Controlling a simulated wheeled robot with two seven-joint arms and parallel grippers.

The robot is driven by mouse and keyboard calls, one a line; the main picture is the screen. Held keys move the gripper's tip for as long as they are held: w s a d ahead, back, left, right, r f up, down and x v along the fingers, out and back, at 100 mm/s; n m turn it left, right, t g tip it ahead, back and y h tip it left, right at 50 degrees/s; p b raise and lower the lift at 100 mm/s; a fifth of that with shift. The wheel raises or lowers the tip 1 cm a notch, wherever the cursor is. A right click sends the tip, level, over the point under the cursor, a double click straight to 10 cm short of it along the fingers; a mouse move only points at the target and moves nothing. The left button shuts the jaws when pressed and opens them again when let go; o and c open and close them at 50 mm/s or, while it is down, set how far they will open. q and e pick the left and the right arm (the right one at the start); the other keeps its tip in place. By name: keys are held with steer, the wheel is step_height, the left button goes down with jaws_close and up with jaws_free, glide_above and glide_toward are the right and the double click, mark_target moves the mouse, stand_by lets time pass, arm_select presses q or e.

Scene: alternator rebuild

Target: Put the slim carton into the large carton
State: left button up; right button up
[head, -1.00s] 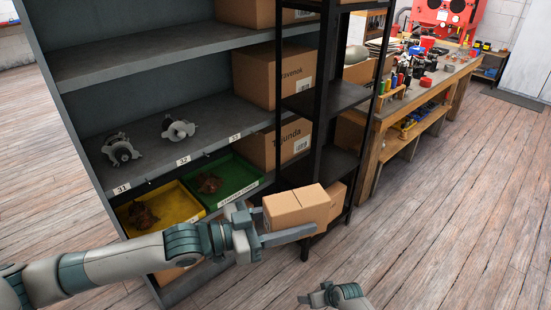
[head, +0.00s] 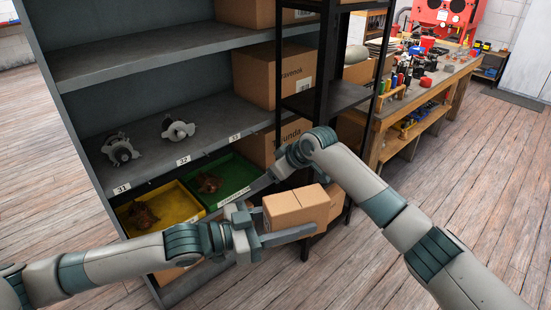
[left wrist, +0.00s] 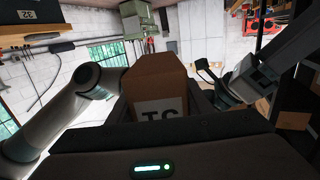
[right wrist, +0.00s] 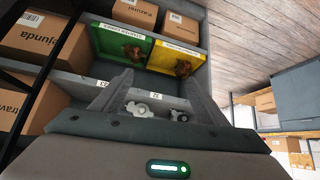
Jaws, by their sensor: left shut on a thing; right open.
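My left gripper (head: 285,236) is shut on a brown carton (head: 296,206) and holds it in front of the shelf unit. The carton's label side shows between the fingers in the left wrist view (left wrist: 158,82). My right gripper (right wrist: 158,98) is open and empty, facing the shelves. In the head view its hand is in front of the shelf, just above and left of the held carton. Larger cartons stand on the shelves: one on the middle shelf (head: 262,76) and one below (head: 262,150), partly hidden by my right arm. I cannot tell which is the large carton.
A green tray (right wrist: 105,62) and a yellow tray (right wrist: 160,63) hold brown parts on the low shelf. Two metal parts (head: 120,150) (head: 178,128) lie on the shelf above. A black rack (head: 328,60) stands beside the shelves. The wooden floor at right is clear.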

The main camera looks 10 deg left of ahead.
arm_select(q)
steer(key=shift+r, duration=0.1)
arm_select(e)
steer(key=s+a+r+n+g+h, duration=0.1)
steer(key=s+a+r+n, duration=0.15)
steer(key=s+r, duration=0.4)
steer(key=s+a+r+n+g+h, duration=0.1)
steer(key=s+a+r+n, duration=0.15)
steer(key=r, duration=0.75)
steer(key=n+h, duration=0.6)
steer(key=h, duration=0.3)
glide_toward(296, 198)
steer(key=r, duration=0.2)
steer(key=shift+s+a+f, duration=0.1)
steer(key=shift+a+f, duration=0.05)
steer(key=shift+a, duration=0.05)
steer(key=shift+f, duration=0.15)
steer(key=x, duration=1.1)
steer(key=shift+d+f, duration=0.15)
steer(key=shift+f, duration=0.25)
